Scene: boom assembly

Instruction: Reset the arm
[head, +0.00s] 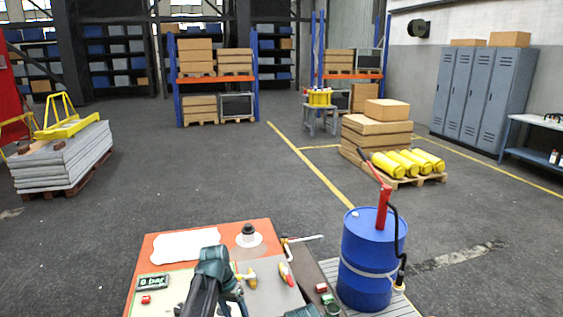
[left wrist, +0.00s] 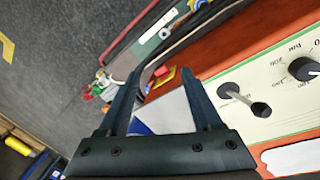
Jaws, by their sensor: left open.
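My left gripper (left wrist: 160,75) is open, with nothing between its two dark fingers in the left wrist view. In the head view my dark teal left arm reaches over the orange bench (head: 262,228), partly hiding its top. A cream panel (left wrist: 283,97) with a black lever (left wrist: 243,98) and a black knob (left wrist: 305,68) lies right of the fingers in the left wrist view. A small green display (head: 153,282) reading about 0 bar is on the bench's left side. A dark teal part at the bottom edge of the head view may be my right gripper; its fingers do not show.
A blue drum (head: 368,262) with a red hand pump (head: 384,208) stands right of the bench. A brass-yellow fitting (head: 247,279) and a red-handled piece (head: 286,274) lie on the bench. Boxes and yellow cylinders (head: 408,162) sit on a pallet behind.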

